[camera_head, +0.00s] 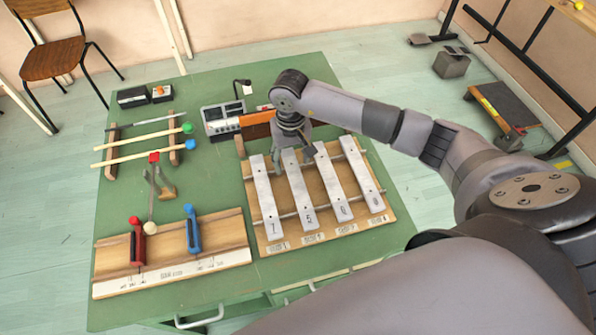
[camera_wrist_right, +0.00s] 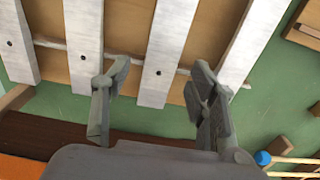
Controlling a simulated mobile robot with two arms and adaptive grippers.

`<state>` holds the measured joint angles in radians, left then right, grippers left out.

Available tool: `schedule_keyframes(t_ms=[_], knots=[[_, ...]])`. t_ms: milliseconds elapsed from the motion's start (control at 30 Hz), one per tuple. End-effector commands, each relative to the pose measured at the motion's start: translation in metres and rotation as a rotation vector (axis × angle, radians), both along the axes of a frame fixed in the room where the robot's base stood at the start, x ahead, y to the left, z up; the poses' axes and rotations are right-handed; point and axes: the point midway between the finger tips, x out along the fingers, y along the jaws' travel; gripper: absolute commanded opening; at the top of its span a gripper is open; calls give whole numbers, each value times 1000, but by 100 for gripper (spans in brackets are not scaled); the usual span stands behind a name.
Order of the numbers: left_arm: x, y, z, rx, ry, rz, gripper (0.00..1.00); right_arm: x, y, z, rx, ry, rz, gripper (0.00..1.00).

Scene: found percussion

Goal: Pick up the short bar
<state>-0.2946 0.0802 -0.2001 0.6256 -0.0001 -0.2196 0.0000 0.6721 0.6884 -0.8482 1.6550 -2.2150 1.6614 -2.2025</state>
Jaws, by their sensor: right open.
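Four pale metal bars lie side by side on a wooden board (camera_head: 247,190) with dark marks near their front ends. They are a left bar (camera_head: 266,205), a second bar (camera_head: 302,195), a third bar (camera_head: 332,185) and a right bar (camera_head: 361,175). Their lengths look close, so I cannot tell which is the short bar. My right gripper (camera_head: 293,161) is open and empty over the back end of the second bar. In the right wrist view its fingers (camera_wrist_right: 160,70) stand apart on either side of that bar (camera_wrist_right: 160,48). My left gripper is not in view.
Left of the bars, a wooden rack (camera_head: 172,262) holds a red clamp (camera_head: 137,240) and a blue clamp (camera_head: 192,230). Mallets with a green head (camera_head: 187,128) and a blue head (camera_head: 190,145) lie further back. A grey device (camera_head: 221,118) stands behind the board.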

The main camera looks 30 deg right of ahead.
Motion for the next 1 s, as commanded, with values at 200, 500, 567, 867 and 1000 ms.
schedule_keyframes(t_ms=[200,500,567,867,1000], knots=[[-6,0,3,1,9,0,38,0,0,-15,1,-1,1,53],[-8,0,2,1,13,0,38,0,0,-15,0,-2,1,45],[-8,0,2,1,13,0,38,0,0,-15,0,-2,1,41],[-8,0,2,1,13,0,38,0,0,-15,0,-2,1,21],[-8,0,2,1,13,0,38,0,0,-15,0,-2,1,11]])
